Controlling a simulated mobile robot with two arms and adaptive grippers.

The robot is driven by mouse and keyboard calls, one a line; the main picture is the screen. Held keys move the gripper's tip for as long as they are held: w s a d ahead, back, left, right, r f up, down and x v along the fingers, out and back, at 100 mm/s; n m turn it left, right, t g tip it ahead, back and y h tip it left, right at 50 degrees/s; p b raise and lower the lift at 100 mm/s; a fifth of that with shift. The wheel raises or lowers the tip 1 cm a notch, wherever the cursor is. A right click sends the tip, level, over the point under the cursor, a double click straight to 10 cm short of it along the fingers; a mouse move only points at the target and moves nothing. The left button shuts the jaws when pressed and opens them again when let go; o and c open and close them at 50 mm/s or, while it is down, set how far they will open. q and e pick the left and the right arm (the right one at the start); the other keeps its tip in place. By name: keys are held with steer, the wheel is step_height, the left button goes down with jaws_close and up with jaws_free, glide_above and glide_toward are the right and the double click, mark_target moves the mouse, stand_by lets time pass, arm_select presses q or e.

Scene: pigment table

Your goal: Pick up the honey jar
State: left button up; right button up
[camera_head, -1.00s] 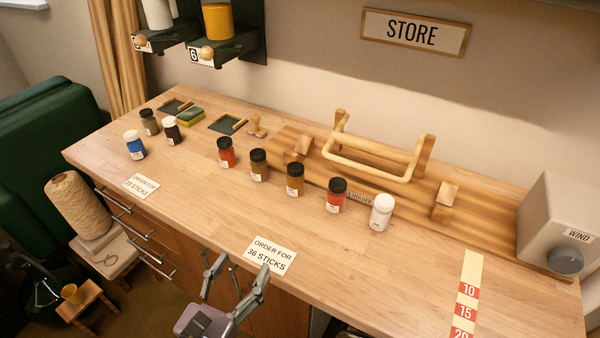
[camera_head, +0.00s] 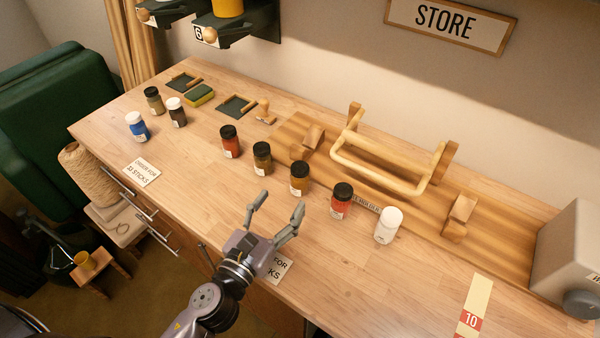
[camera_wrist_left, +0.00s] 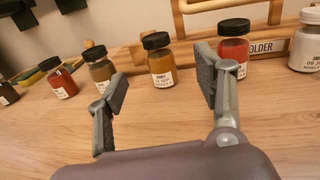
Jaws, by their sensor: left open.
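The amber-brown jar with a black lid (camera_head: 299,181), which I take for the honey jar, stands upright on the table in the row of jars. In the left wrist view this jar (camera_wrist_left: 162,68) stands beyond and between my open fingers; its label is too small to read surely. My left gripper (camera_head: 278,209) is open and empty over the table's front part, apart from the jar and on its near side. The gripper also shows in the left wrist view (camera_wrist_left: 163,88). My right gripper is not in view.
An olive-brown jar (camera_head: 262,159) stands left of the amber one, and a red-orange jar (camera_head: 341,203) right of it. A white jar (camera_head: 388,227) is further right. A wooden holder (camera_head: 400,187) lies behind. An order card (camera_head: 279,268) lies partly behind my gripper.

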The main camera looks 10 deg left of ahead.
mark_target(296, 177)
arm_select(q)
steer(key=p+x, duration=0.1)
steer(key=x, duration=0.4)
steer(key=shift+w+d, duration=0.1)
steer(key=shift+w, duration=0.3)
steer(key=p+x, duration=0.1)
steer(key=x, duration=0.3)
steer(key=shift+w+a+p, duration=0.2)
steer(key=shift+p, duration=0.15)
steer(key=shift+w+d+f, duration=0.15)
steer(key=shift+w, duration=0.25)
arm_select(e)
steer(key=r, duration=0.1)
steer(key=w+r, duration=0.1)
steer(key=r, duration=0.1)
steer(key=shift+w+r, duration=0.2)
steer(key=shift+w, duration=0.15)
arm_select(q)
steer(key=shift+s, duration=0.1)
steer(key=shift+c, duration=0.6)
steer(key=c, duration=1.2)
steer(key=shift+c, duration=0.2)
